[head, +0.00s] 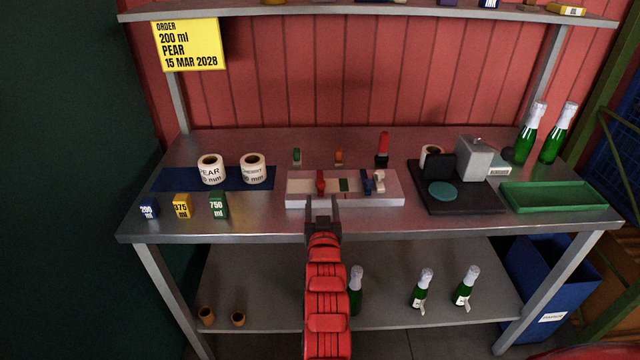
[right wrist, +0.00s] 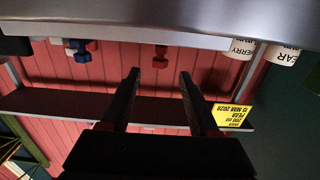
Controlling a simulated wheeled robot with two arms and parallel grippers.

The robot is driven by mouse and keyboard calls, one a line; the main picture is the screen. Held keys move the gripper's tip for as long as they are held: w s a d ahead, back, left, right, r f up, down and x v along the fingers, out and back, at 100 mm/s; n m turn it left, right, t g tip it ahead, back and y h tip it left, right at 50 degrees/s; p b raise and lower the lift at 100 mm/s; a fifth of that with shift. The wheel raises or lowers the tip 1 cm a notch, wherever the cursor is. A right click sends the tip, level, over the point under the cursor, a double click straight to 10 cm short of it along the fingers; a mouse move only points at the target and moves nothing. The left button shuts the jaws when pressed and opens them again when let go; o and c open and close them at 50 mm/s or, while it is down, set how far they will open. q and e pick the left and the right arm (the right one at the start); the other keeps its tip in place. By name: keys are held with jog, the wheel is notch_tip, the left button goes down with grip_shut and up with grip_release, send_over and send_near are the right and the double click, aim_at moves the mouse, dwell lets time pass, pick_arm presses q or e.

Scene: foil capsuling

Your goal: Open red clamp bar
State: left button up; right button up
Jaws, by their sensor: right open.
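A white fixture block (head: 300,198) lies near the front edge of the metal bench. The red clamp bar (head: 320,180) stands across its left part and looks closed down, though it is small in view. In the right wrist view, which is upside down, the red clamp (right wrist: 160,60) shows beyond the fingertips. My right gripper (head: 322,205) is open and empty, just in front of the fixture and apart from the clamp. It also shows in the right wrist view (right wrist: 160,80). My left gripper is not in view.
A blue clamp (head: 367,183) and a pale clamp (head: 379,182) stand at the fixture's right end. A red-handled tool (head: 383,145) stands behind. Label rolls (head: 211,169) are left; a black tray (head: 470,203) and a green tray (head: 550,196) are right. An upper shelf (head: 350,11) overhangs.

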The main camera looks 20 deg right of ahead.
aim_at(321, 188)
jog(key=x, duration=0.7)
jog(key=shift+w+f, duration=0.1)
jog(key=shift+w, duration=0.15)
jog(key=shift+d, duration=0.1)
grip_shut()
dwell(1.0)
